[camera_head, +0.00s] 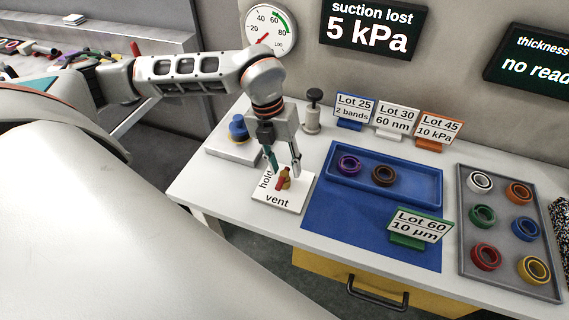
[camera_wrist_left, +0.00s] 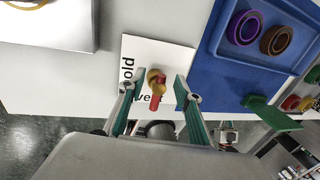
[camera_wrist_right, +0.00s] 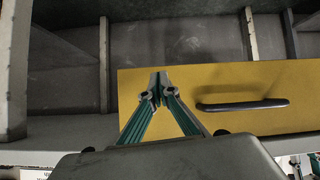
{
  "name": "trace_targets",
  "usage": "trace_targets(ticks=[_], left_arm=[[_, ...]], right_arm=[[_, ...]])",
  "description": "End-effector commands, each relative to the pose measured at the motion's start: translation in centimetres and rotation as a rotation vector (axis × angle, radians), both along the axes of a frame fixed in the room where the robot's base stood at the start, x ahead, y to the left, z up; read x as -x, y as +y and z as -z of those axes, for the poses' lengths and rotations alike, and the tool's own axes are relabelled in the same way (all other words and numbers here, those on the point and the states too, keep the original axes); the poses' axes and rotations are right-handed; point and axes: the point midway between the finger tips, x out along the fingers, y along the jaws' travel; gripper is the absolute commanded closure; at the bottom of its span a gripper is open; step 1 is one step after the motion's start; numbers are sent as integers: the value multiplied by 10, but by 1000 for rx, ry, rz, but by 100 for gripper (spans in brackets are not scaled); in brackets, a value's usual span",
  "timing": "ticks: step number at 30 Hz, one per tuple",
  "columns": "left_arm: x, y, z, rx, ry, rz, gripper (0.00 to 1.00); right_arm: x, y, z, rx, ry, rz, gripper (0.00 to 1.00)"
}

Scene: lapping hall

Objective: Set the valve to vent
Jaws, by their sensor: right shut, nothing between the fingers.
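The valve (camera_head: 286,173) has a brass body and a red handle, on a white plate (camera_head: 292,204) marked "hold" and "vent". In the left wrist view the valve (camera_wrist_left: 155,76) has its red handle pointing down over the word "vent", partly covering it. My left gripper (camera_head: 283,164) is over the plate, its fingers apart on either side of the valve. In the left wrist view the left gripper (camera_wrist_left: 161,93) shows a gap on both sides of the handle. My right gripper (camera_wrist_right: 158,95) is shut and empty, in front of a yellow drawer.
The gauge (camera_head: 268,30) hangs on the wall beside a display reading "suction lost 5 kPa" (camera_head: 371,28). A blue tray (camera_head: 425,196) with two rings, lot signs and a grey tray (camera_head: 509,270) of several rings stand to the right. The drawer (camera_wrist_right: 230,115) has a dark handle.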

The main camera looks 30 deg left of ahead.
Motion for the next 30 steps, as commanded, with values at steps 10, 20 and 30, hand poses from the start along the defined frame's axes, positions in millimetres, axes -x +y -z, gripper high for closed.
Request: trace_targets(ticks=[10,20,30], left_arm=[[0,6,-30,0,-5,-1,66],[3,18,-93,0,-4,-1,66],[6,23,-118,0,0,0,66]], right_arm=[[0,-1,0,2,1,-1,100],[0,0,0,1,0,-1,100],[0,0,0,0,0,0,100]])
